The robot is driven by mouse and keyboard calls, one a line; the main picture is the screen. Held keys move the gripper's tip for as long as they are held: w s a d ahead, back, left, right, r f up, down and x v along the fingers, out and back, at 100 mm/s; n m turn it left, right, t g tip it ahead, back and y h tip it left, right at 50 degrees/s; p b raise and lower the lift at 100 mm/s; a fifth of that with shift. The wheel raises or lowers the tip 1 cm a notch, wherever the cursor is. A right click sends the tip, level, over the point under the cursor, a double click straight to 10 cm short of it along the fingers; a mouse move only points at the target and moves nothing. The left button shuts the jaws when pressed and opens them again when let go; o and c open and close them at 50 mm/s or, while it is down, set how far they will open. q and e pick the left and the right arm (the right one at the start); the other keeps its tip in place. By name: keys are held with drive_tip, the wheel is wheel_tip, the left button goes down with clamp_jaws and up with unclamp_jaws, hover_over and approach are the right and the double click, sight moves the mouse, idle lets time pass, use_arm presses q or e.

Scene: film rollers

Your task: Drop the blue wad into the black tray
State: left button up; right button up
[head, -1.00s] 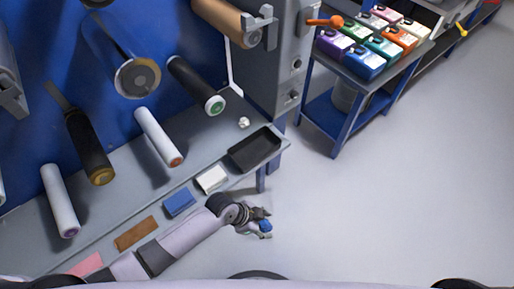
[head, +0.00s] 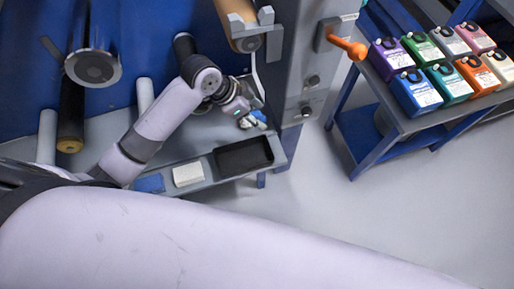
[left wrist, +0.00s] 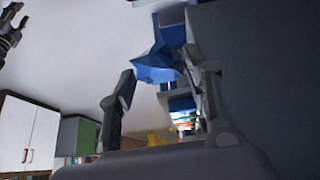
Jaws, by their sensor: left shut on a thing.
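The blue wad (left wrist: 157,66) is between the fingers of my left gripper (left wrist: 160,82) in the left wrist view, and the gripper is shut on it. In the head view my left gripper (head: 251,119) is over the back of the grey bench, beyond the black tray (head: 244,157). The wad shows there only as a small patch of blue at the fingertips. The black tray lies at the bench's right end and looks empty. A dark gripper-like part, perhaps my right gripper (left wrist: 11,27), is at the upper left edge of the left wrist view; its jaws are unclear.
A white block (head: 188,174) and a blue block (head: 150,183) lie left of the tray. Rollers stick out from the blue panel behind. A grey post with an orange handle (head: 347,44) stands right of my gripper. Coloured jugs stand on a shelf at right.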

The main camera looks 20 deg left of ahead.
use_arm(q)
drive_tip(key=shift+s+a+f, duration=0.1)
drive_tip(key=shift+f, duration=4.75)
drive_tip(key=shift+s+a+f, duration=0.1)
drive_tip(key=shift+f, duration=4.7)
use_arm(e)
drive_tip(key=shift+s+a+f, duration=0.2)
drive_tip(key=shift+s+a, duration=0.2)
drive_tip(key=shift+a, duration=0.1)
use_arm(q)
drive_tip(key=shift+f+b, duration=0.55)
drive_tip(key=shift+b, duration=0.1)
use_arm(e)
drive_tip(key=shift+a+f, duration=0.1)
drive_tip(key=shift+f, duration=0.3)
drive_tip(key=shift+a, duration=0.1)
use_arm(q)
drive_tip(key=o, duration=0.8)
drive_tip(key=shift+c, duration=0.2)
use_arm(e)
drive_tip(key=shift+s, duration=0.1)
